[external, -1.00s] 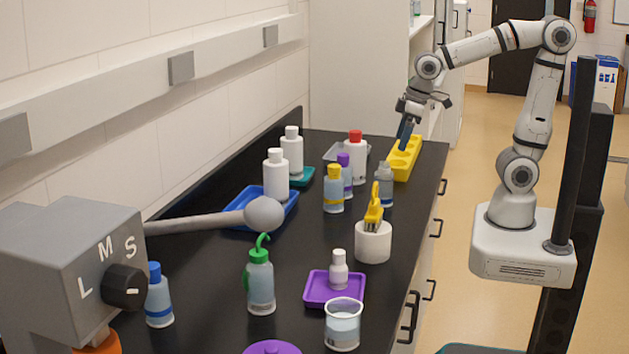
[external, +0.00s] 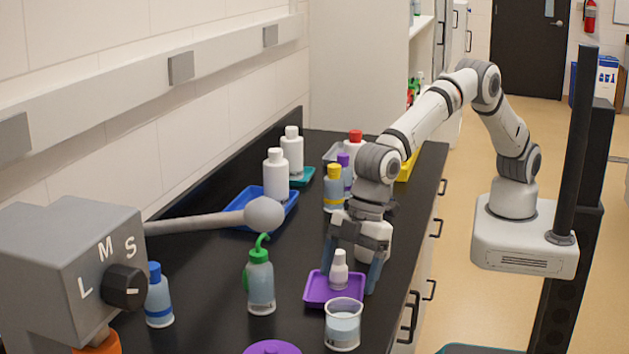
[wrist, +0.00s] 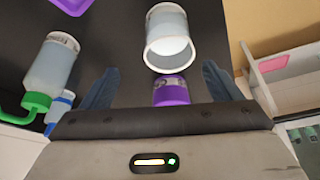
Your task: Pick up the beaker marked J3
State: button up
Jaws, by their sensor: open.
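A clear beaker (external: 343,325) with a pale liquid stands upright near the front of the counter. In the wrist view the beaker (wrist: 168,28) is ahead of the fingers, between their lines, with its rim toward the gripper. Its marking is too small to read. My gripper (external: 350,277) is open and points down, behind the beaker in the external view. Its fingers also show in the wrist view (wrist: 159,70), apart, with nothing held.
A small white bottle (external: 339,272) stands on a purple tray (external: 313,297) close to my fingers. A green-topped wash bottle (external: 261,283) is left of the beaker. A purple item (external: 272,348) lies in front; a blue-capped bottle (external: 158,297) stands at far left.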

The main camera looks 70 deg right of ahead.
aim_at(342, 311)
jog(key=p+x, duration=0.1)
jog(key=x, duration=0.1)
jog(key=p+x, duration=0.1)
jog(key=x, duration=0.2)
jog(key=s+x, duration=0.1)
jog(key=x, duration=0.2)
jog(key=shift+a+f+p, duration=0.15)
jog(key=shift+a+p, duration=0.25)
jog(key=c, duration=1.1)
jog(key=shift+c, duration=0.3)
jog(key=shift+r, duration=0.25)
